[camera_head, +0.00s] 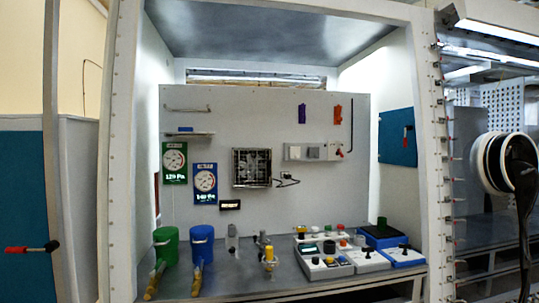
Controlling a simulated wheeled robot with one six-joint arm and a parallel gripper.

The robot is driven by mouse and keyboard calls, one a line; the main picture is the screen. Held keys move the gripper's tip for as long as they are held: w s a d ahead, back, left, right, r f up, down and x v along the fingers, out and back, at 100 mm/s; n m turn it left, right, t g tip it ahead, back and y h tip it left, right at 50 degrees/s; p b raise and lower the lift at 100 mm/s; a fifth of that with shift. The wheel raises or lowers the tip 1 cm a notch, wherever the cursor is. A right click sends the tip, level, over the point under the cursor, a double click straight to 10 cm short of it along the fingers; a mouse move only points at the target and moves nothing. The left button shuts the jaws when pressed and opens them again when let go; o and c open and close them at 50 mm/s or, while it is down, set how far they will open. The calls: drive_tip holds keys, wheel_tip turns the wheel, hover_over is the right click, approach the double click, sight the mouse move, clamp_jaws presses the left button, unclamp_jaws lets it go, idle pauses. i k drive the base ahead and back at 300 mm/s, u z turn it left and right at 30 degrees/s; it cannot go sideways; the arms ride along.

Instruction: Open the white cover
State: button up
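I see no part that is plainly my gripper in the head view. A round white ring or cover (485,162) is on the right, outside the glovebox, with a dark shape (522,175) hanging in front of it. I cannot tell whether this ring is the white cover, or whether it is open or shut. On the back wall, a pale socket box (291,152) has small flaps that look closed, with a red switch (339,148) at its right end.
The glovebox front is open inside a white frame (118,150). Green (165,244) and blue (202,242) cylinders stand on the grey floor at left. White control boxes (326,267) stand at right. A blue panel (397,137) is on the right wall. A red handle (28,249) juts out at far left.

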sight(295, 152)
drive_tip(key=u, duration=0.45)
drive_tip(key=i, duration=1.1)
drive_tip(key=z, duration=2.65)
drive_tip(key=k, duration=1)
drive_tip(key=u, duration=1.3)
